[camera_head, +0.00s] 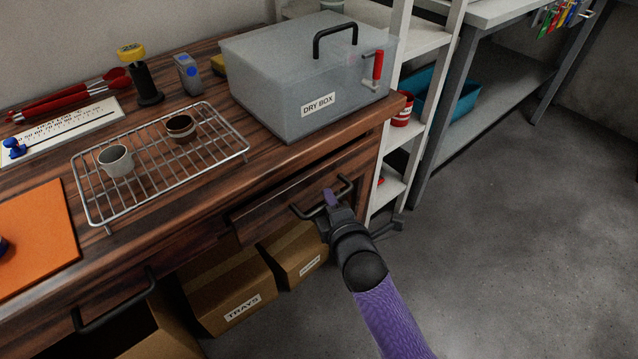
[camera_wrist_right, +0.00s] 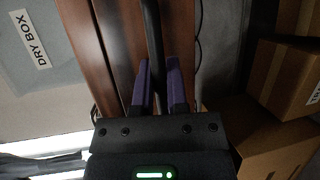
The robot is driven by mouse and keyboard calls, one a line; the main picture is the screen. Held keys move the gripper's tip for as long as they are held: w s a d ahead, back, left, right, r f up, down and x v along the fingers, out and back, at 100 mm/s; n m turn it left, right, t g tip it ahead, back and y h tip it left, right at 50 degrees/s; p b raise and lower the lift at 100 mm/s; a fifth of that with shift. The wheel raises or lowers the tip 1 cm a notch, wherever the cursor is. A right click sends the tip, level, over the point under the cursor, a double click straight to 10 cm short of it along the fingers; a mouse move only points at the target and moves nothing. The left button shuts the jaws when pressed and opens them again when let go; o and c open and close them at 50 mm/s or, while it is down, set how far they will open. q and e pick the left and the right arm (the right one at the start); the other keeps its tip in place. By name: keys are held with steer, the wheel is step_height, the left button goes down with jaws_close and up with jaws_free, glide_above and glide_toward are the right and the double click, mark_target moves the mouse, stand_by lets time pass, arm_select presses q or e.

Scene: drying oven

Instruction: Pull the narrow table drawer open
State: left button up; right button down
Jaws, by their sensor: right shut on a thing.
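The narrow drawer (camera_head: 268,212) is in the wooden table's front, below the dry box, in the head view. Its front stands out from the table edge, so it looks partly open. Its black bar handle (camera_head: 308,213) is at the drawer's right part. My right gripper (camera_head: 330,196), with purple fingers, is at the handle. In the right wrist view the handle (camera_wrist_right: 151,35) runs between the two fingers of my right gripper (camera_wrist_right: 158,88), which is shut on it. My left gripper is not in view.
The grey dry box (camera_head: 300,75) sits above the drawer. A wire rack (camera_head: 205,165) with two cups is on the tabletop. Cardboard boxes (camera_head: 225,285) stand beneath the table. White shelves (camera_head: 392,165) are at the right; the floor (camera_head: 500,240) there is clear.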

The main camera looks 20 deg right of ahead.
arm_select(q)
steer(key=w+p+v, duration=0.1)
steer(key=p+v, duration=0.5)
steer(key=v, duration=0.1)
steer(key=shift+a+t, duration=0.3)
arm_select(e)
steer(key=s+d, duration=0.3)
steer(key=s, duration=0.7)
steer(key=s+d, duration=0.4)
steer(key=s, duration=0.6)
steer(key=shift+s+d, duration=0.15)
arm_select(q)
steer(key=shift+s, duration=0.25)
arm_select(e)
steer(key=c, duration=0.7)
jaws_free()
steer(key=shift+o, duration=0.2)
arm_select(q)
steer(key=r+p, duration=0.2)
steer(key=p, duration=0.1)
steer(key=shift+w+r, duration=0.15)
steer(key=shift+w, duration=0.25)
arm_select(e)
steer(key=s+r, duration=0.1)
steer(key=s, duration=0.8)
steer(key=shift+s+a+r, duration=0.25)
steer(key=shift+s+r, duration=0.1)
